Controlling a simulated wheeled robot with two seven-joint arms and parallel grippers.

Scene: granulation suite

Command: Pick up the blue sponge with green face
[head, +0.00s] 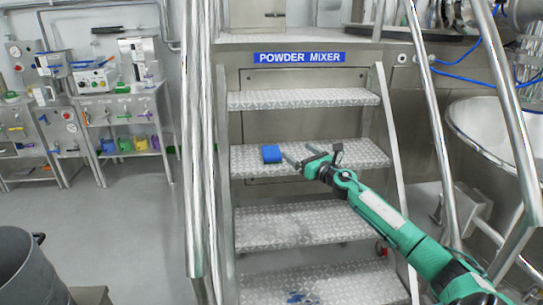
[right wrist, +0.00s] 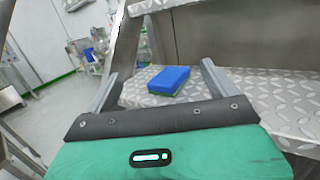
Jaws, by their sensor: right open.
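The blue sponge with green face (head: 271,154) lies on a metal stair tread, near the tread's left end. In the right wrist view the sponge (right wrist: 169,79) shows its blue top and a thin green edge below, between and beyond the two fingers. My right gripper (head: 293,160) is open and empty, just to the right of the sponge in the head view. Its fingers show in the right wrist view (right wrist: 158,83), spread wider than the sponge. The sponge does not appear to be touched. My left gripper is not in view.
The patterned stair tread (head: 345,152) runs right from the sponge. A higher tread (head: 305,98) is above it, and a metal handrail (head: 190,150) stands left of the stairs. A right handrail (head: 432,110) rises near my arm. A grey drum (head: 28,275) stands lower left.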

